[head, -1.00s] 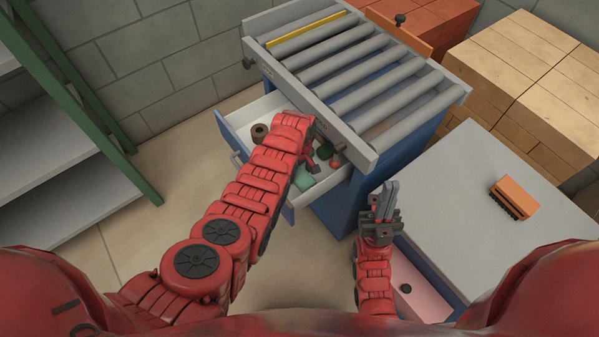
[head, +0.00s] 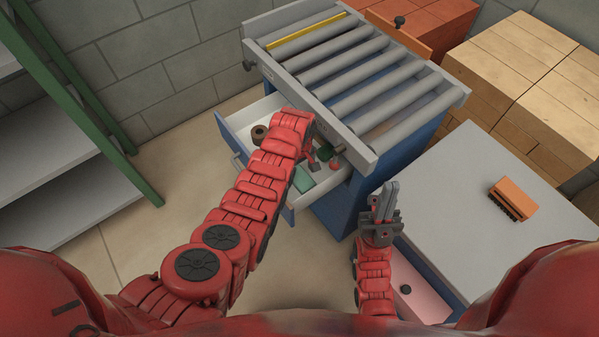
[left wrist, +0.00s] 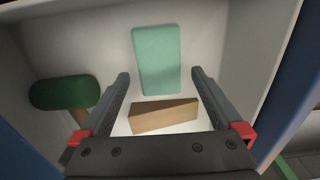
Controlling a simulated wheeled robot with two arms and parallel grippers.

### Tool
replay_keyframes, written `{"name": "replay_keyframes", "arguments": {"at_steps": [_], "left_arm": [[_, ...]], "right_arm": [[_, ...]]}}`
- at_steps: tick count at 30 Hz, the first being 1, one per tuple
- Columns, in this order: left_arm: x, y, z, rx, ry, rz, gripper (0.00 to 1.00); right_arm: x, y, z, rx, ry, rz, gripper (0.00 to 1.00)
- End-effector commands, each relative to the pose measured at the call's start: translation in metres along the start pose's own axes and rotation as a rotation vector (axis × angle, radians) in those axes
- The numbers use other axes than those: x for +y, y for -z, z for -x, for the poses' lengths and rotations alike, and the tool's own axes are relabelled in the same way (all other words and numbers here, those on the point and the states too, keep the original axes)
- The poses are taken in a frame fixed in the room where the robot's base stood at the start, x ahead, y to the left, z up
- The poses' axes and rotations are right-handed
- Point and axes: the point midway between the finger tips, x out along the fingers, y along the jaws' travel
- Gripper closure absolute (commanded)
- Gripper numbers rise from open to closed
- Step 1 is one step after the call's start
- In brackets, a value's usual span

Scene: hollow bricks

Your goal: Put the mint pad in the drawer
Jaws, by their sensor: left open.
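The mint pad (head: 303,181) lies inside the open white drawer (head: 240,119) of the blue roller-topped cabinet. In the left wrist view the pad (left wrist: 157,60) is just beyond my fingertips, with clear gaps around it. My left gripper (left wrist: 161,74) is open and empty over the drawer; in the head view its fingers (head: 318,158) are partly hidden by my forearm. My right gripper (head: 388,190) points up beside the cabinet, its fingers together with nothing visible between them.
The drawer also holds a brown roll (head: 259,133), a tan wedge (left wrist: 163,115) and a green-headed tool (left wrist: 63,92). An orange brush (head: 513,198) lies on the grey table (head: 470,215) at right. Stacked bricks stand behind; grey shelves are at left.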

Motion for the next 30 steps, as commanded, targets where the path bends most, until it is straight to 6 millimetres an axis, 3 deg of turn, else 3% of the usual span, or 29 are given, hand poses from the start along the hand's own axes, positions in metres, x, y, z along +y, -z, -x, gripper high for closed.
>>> {"name": "replay_keyframes", "arguments": {"at_steps": [15,21,30], "left_arm": [[0.002,0.0,0.085,0.004,-0.006,-0.001,0.0],[0.001,0.0,0.1,0.002,-0.004,-0.001,0.0],[0.0,0.0,0.1,0.002,-0.003,-0.001,0.0]], "right_arm": [[0.0,0.0,-0.001,0.0,0.0,0.0,1.0],[0.0,0.0,0.0,0.0,0.0,0.0,1.0],[0.0,0.0,0.0,0.0,0.0,0.0,1.0]]}}
